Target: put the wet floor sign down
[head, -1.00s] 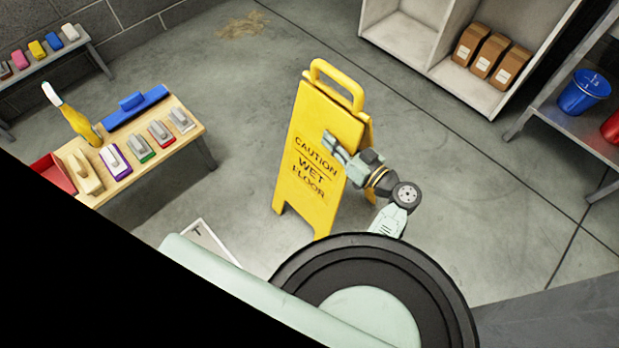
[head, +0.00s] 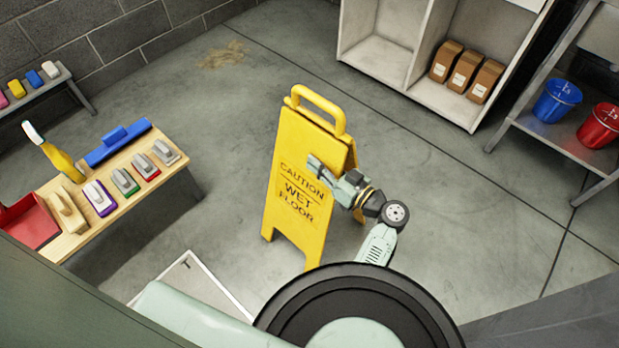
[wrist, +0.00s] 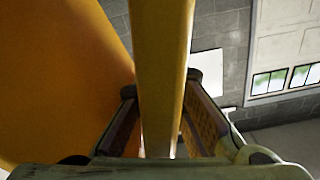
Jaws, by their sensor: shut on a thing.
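The yellow wet floor sign (head: 300,205) stands upright in the middle of the head view, with "CAUTION WET FLOOR" on its front panel and a loop handle on top. My gripper (head: 322,172) is at the sign's right edge, partly in front of the panel. In the wrist view, my gripper (wrist: 160,125) is shut with a yellow part of the sign (wrist: 162,60) between its fingers. A broad yellow-orange panel fills the left of that view. I cannot tell whether the sign's feet touch the floor.
A wooden bench (head: 150,195) with several brushes, a yellow brush and a red dustpan (head: 28,222) stands at left. A tan stain (head: 223,57) lies on the floor behind the sign. A white-edged panel (head: 190,285) lies in front.

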